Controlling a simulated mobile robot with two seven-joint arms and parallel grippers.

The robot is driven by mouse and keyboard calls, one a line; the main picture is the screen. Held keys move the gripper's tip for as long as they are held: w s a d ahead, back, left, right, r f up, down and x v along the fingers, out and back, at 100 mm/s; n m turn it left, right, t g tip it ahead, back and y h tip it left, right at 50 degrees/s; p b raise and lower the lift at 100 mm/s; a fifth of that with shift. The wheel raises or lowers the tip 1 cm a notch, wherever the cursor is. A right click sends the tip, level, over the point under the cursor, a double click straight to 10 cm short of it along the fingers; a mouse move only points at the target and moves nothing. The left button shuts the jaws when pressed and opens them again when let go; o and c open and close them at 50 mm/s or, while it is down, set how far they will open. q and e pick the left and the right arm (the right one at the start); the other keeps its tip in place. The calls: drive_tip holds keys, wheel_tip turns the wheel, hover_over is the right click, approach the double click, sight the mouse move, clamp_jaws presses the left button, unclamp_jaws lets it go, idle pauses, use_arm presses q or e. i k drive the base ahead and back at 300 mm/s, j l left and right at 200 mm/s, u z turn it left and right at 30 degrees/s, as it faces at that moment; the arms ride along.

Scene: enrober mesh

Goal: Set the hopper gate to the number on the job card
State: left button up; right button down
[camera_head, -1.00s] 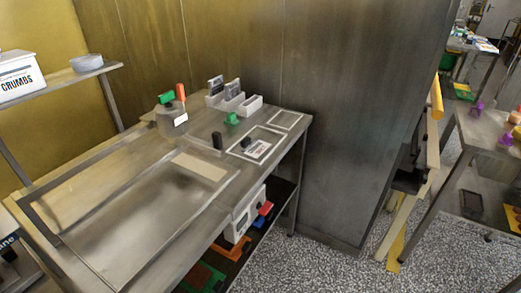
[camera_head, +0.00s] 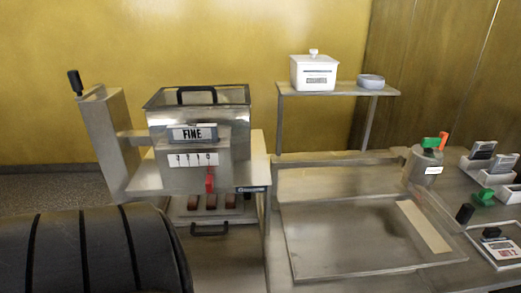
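The hopper (camera_head: 198,120) is a steel box with a black handle on top and a plate reading FINE (camera_head: 192,134). Below the plate is a white scale strip (camera_head: 187,159) that appears to read 3, 2, 1, 0 from left to right. The red gate lever (camera_head: 210,180) hangs at the right end of the strip, below the 0. A printed card (camera_head: 500,250), which looks like the job card, lies in a white-edged frame at the right edge. Its print is too small to read. Neither of my grippers is in view.
Several brown blocks (camera_head: 211,202) sit below the hopper. A steel post with a black knob (camera_head: 75,82) stands to its left. The steel bench (camera_head: 350,235) has a wide clear tray area. A green-and-orange-topped canister (camera_head: 422,165) and card holders (camera_head: 490,165) stand at right.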

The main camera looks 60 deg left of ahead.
sight(209, 177)
drive_tip(key=u, duration=2.4)
